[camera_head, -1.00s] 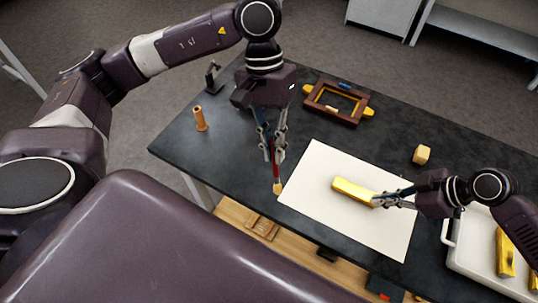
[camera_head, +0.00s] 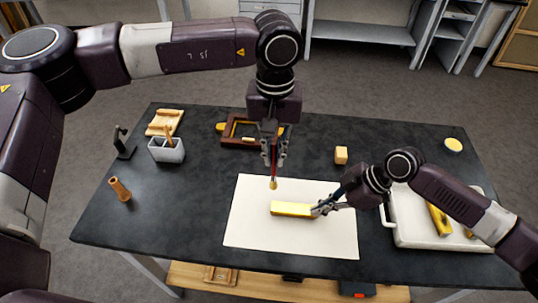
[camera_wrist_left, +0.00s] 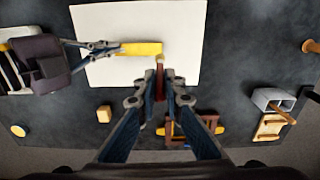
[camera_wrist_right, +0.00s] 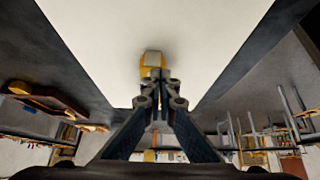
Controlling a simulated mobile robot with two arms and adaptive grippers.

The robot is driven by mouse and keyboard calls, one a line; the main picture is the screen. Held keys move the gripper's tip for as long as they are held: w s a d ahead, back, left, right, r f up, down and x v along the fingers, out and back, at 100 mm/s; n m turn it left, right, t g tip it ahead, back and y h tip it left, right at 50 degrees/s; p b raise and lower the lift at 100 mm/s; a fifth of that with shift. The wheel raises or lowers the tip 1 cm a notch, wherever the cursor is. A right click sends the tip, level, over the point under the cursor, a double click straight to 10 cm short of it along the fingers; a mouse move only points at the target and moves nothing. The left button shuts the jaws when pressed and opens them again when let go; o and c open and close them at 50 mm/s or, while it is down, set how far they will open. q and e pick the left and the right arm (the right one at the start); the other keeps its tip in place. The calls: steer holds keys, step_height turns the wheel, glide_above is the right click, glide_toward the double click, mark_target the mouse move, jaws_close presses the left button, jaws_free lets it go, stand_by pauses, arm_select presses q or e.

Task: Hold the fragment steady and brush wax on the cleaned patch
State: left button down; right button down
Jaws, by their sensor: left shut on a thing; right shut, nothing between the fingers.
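The gilt fragment (camera_head: 288,209) is a gold bar lying on a white sheet (camera_head: 250,225). My left gripper (camera_head: 273,160) is shut on a brush (camera_head: 273,184) with a dark red handle and yellowish tip. The brush points down near the fragment's far left edge; in the left wrist view its tip (camera_wrist_left: 160,59) appears beside the fragment (camera_wrist_left: 138,48). I cannot tell if they touch. My right gripper (camera_head: 322,209) is shut and empty, its fingertips at the fragment's right end. In the right wrist view the fragment (camera_wrist_right: 153,62) is seen end-on, just beyond the fingertips.
A brown frame (camera_head: 240,131) lies behind the sheet, with a small wooden block (camera_head: 341,155) to its right. A white tray (camera_head: 402,232) with gold pieces is at right. A grey holder (camera_head: 167,150), wooden rack (camera_head: 165,122) and wooden peg (camera_head: 119,189) stand at left.

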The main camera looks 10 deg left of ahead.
arm_select(q)
steer(key=shift+f, duration=1)
arm_select(e)
steer(key=shift+s+d+f, duration=0.1)
steer(key=shift+f, duration=0.1)
arm_select(q)
steer(key=shift+r, duration=0.1)
